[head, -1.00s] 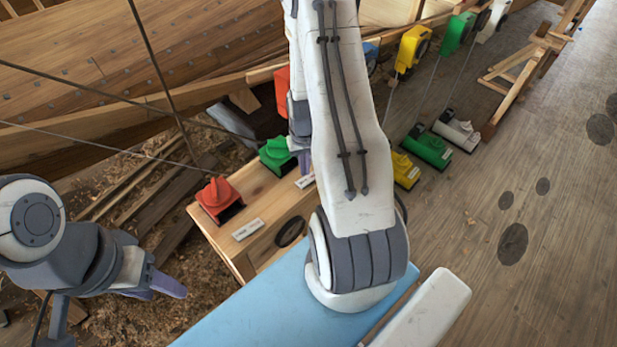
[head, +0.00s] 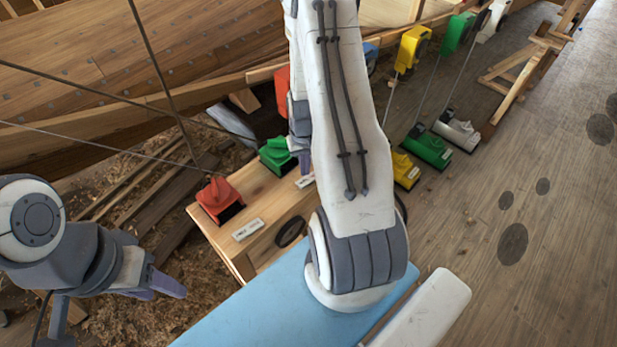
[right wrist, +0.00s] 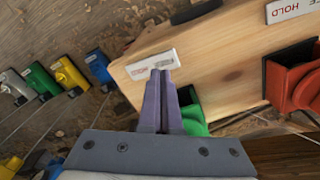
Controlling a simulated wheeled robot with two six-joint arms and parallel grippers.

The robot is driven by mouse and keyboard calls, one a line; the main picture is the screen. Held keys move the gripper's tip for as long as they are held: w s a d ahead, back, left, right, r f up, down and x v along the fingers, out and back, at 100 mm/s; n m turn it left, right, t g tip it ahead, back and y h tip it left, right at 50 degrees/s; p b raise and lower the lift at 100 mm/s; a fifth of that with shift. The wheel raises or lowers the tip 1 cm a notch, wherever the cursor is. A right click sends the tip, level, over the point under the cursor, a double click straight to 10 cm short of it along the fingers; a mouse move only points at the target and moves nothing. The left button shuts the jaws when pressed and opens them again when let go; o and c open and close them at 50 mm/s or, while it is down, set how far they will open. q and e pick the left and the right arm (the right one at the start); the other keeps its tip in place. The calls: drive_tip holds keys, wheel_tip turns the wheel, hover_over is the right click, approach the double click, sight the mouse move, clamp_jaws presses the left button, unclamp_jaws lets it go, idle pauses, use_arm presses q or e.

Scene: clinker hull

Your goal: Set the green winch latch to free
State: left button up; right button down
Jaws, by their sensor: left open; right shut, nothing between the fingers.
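The green winch latch (head: 278,157) sits on the wooden bench (head: 262,207), just left of my right gripper (head: 304,163) in the head view. In the right wrist view my right gripper (right wrist: 160,74) is shut and empty, its fingertips over a white label plate (right wrist: 152,65). The green latch (right wrist: 193,115) shows there just right of the fingers, partly hidden by them and the gripper body. Its lever setting cannot be read. I cannot tell whether the fingers touch the plate or the latch. My left gripper (head: 160,290) is open and empty at lower left, away from the bench.
A red latch (head: 219,203) stands at the bench's near end; it also shows in the right wrist view (right wrist: 292,80). Yellow, green and white units (head: 458,133) line the floor at right. Ropes cross from the left. The plank floor (head: 520,200) at right is mostly clear.

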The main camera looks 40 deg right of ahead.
sight(305, 181)
drive_tip(key=shift+f+b, duration=1.35)
drive_tip(key=shift+f, duration=0.5)
idle(0.7)
drive_tip(key=shift+r, duration=0.15)
wheel_tip(305, 181, up, 7)
drive_tip(key=p, duration=0.6)
drive_tip(key=shift+w+a, duration=0.1)
idle(0.5)
